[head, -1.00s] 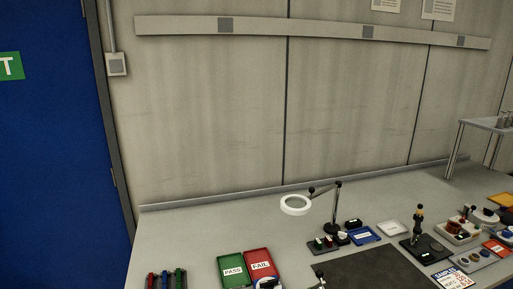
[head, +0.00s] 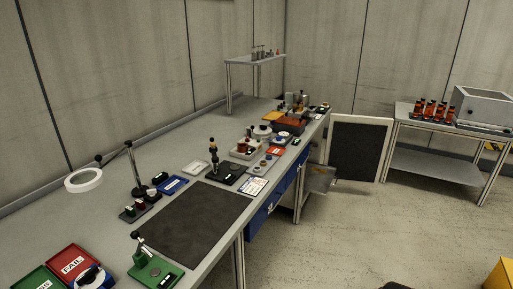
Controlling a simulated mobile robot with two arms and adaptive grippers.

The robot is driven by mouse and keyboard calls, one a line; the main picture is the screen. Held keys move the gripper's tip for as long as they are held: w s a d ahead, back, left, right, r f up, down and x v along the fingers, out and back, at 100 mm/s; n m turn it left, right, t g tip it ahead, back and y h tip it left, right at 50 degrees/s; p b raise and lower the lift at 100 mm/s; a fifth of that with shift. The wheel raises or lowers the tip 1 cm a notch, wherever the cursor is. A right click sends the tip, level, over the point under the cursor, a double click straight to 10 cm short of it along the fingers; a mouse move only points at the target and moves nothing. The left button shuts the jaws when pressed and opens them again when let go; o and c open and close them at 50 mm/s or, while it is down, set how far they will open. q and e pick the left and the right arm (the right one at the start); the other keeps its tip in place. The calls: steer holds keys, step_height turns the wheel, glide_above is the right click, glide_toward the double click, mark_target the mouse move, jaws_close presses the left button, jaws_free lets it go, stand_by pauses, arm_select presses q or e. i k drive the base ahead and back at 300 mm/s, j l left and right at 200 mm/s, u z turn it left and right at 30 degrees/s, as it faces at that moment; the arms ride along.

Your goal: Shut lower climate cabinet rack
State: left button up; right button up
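A white-framed dark panel (head: 357,147) stands upright beyond the right end of the long workbench; it looks like an open cabinet door. A grey metal rack or tray (head: 320,179) sticks out at low height between the bench end and this panel. The cabinet body is hidden behind the bench, so I cannot tell whether this is the lower rack or how far out it is. Neither of my grippers is in view.
The workbench (head: 60,232) carries trays, a ring-lamp magnifier (head: 84,180) and a dark mat (head: 195,222). A blue drawer unit (head: 268,214) sits under it. A side table (head: 430,165) holds a grey box (head: 485,105). The floor (head: 350,235) between is mostly clear.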

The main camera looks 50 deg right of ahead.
mark_target(316, 182)
steer(key=l+z, duration=0.1)
steer(key=z, duration=0.25)
steer(key=l+z, duration=0.1)
steer(key=z, duration=0.3)
steer(key=i+l+z, duration=0.1)
steer(key=z, duration=0.25)
steer(key=i+l+z, duration=0.6)
steer(key=i+l, duration=0.15)
steer(key=i+l+z, duration=0.25)
steer(key=i, duration=0.35)
steer(key=i+l+u, duration=0.15)
steer(key=i, duration=0.25)
steer(key=i+l+u, duration=0.15)
steer(key=u, duration=0.25)
steer(key=i+l+u, duration=0.1)
steer(key=l+u, duration=0.3)
steer(key=i+l+u, duration=0.1)
steer(key=u, duration=0.3)
steer(key=l, duration=0.1)
